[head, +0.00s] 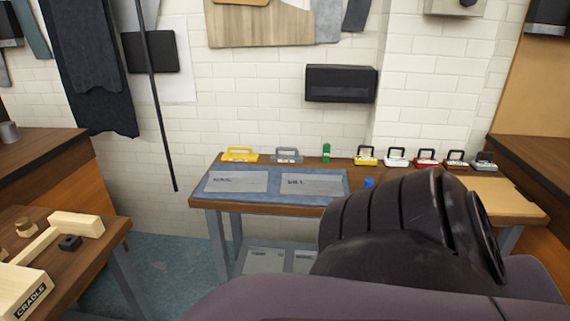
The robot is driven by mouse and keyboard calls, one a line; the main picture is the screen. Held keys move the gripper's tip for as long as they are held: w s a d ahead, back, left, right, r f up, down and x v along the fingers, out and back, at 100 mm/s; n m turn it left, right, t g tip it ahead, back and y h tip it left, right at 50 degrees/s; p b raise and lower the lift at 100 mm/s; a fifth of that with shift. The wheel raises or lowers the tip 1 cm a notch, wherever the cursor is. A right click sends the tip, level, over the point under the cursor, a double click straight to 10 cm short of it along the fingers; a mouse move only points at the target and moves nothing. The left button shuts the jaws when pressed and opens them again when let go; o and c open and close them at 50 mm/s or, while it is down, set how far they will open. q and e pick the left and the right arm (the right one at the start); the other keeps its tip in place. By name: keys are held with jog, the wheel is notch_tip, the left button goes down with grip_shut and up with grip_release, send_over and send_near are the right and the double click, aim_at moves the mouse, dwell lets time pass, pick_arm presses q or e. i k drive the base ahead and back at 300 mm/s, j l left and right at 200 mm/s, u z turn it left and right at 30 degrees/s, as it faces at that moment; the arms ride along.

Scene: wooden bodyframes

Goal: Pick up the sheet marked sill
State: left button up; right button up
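The sheet marked sill (312,188) is a flat grey sheet with dark lettering at its upper left. It lies on the right part of a blue mat (273,176) on the wooden table against the wall. A similar grey sheet (236,183) lies to its left on the mat, with lettering too small to read surely. Neither of my grippers shows. A large dark arm part of mine fills the lower right and hides the front right of the table.
Yellow and grey handled items (240,156), a green item (326,153) and several small handled boxes (397,157) line the table's back. A blue item (369,183) sits right of the mat. More sheets (265,259) lie below. A bench (75,250) with wooden parts stands left.

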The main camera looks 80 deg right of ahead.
aim_at(297, 180)
jog(key=i+l+z, duration=0.1)
jog(key=z, duration=2.1)
